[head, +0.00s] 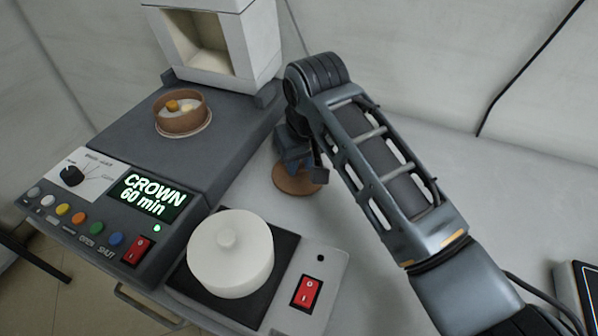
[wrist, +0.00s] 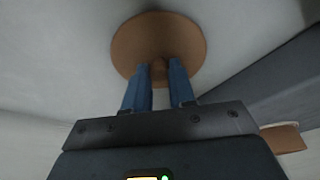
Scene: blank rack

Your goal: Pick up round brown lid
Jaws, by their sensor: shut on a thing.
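The round brown lid (head: 297,181) is a flat disc at the middle of the head view, over the light grey tabletop. My gripper (head: 303,172) is above it, and my arm hides part of its upper side. In the wrist view the lid (wrist: 158,42) fills the top centre. The two blue fingers of my gripper (wrist: 159,72) are shut on the small brown knob at the lid's middle. I cannot tell whether the lid touches the table or hangs just above it.
A grey device (head: 210,140) with a lit display stands at left, holding a round brown dish (head: 182,113). A white box (head: 215,40) stands behind it. A white lidded pot (head: 231,255) sits on a plate in front.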

